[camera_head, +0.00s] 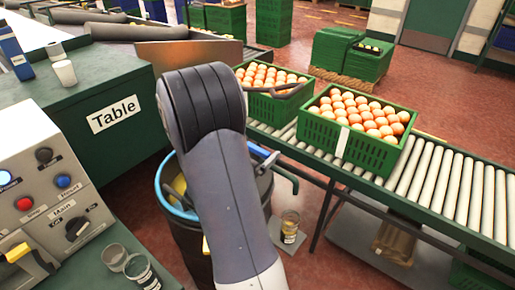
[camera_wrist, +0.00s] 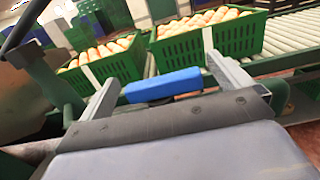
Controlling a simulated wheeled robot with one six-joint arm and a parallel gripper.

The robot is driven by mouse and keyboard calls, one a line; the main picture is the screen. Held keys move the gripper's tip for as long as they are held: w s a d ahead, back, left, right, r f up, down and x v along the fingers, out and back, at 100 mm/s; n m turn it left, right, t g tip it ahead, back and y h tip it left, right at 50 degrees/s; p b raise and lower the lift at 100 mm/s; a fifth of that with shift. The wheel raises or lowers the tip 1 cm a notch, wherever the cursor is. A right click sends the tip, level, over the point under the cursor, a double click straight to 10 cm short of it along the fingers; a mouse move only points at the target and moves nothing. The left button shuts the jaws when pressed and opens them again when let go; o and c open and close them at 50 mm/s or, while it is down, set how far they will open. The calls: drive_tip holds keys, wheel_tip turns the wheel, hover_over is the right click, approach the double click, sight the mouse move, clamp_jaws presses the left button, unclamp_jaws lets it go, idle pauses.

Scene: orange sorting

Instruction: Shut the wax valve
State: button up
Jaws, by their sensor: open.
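A blue bar-shaped handle (camera_wrist: 162,86), which looks like the wax valve's lever, lies crosswise ahead of my gripper (camera_wrist: 162,70) in the wrist view. My gripper is open, with one finger to the left of the handle and one to the right. I cannot tell whether either finger touches it. A dark drum with a blue rim (camera_head: 161,190) and something yellow inside stands partly behind my arm.
Green crates of oranges (camera_head: 358,150) stand on the roller conveyor (camera_head: 440,187) beyond the handle. A dark green pipe (camera_wrist: 55,80) rises at left in the wrist view. A control panel (camera_head: 45,190) and glass jars (camera_head: 142,270) are at lower left. A jar (camera_head: 290,226) stands below the conveyor.

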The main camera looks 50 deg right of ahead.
drive_tip(key=shift+d, duration=0.45)
drive_tip(key=c, duration=1)
